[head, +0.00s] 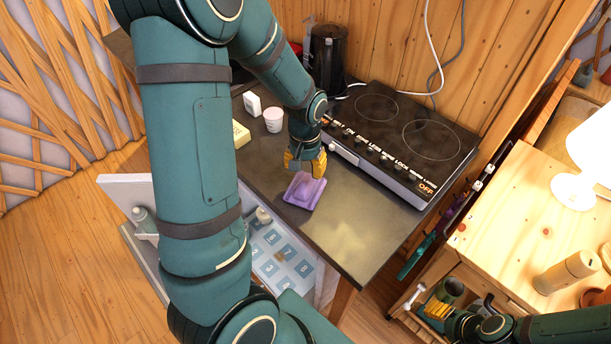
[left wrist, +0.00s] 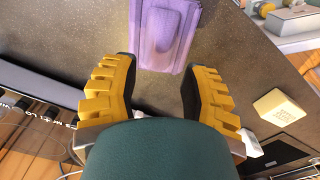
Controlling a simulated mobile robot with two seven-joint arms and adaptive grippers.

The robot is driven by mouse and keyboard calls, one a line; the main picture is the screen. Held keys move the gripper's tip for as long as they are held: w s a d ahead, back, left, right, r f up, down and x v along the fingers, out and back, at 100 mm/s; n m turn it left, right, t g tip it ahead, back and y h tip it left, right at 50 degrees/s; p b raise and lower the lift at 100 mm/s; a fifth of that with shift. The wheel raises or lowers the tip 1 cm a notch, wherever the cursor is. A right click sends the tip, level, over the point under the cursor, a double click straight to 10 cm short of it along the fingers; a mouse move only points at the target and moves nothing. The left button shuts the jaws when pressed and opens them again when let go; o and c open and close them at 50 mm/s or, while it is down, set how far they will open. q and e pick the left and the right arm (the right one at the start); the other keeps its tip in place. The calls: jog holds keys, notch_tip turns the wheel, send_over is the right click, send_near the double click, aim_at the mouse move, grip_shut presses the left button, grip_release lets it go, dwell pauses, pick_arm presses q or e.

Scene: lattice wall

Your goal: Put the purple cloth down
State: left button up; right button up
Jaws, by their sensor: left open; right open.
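The purple cloth (head: 304,191) lies folded on the dark counter, near its front edge. In the left wrist view the cloth (left wrist: 166,32) lies just beyond the fingertips, toward the top of the picture. My left gripper (head: 306,164) is just behind the cloth and low over the counter. Its two yellow fingers (left wrist: 158,92) are spread with bare counter between them, so it is open and empty. I cannot tell whether a fingertip touches the cloth's edge. My right gripper (head: 440,303) is open, away at the lower right by the wooden table.
The counter (head: 345,226) is clear to the right of the cloth. A two-ring cooktop (head: 403,140) stands behind it. A white cup (head: 273,120), a yellow block (head: 241,134) and a black kettle (head: 327,58) stand nearby. An open drawer (head: 283,262) sits below the front edge.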

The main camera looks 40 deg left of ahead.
aim_at(305, 181)
pick_arm(q)
notch_tip(305, 181, up, 5)
jog(key=shift+r, duration=0.2)
dwell(0.6)
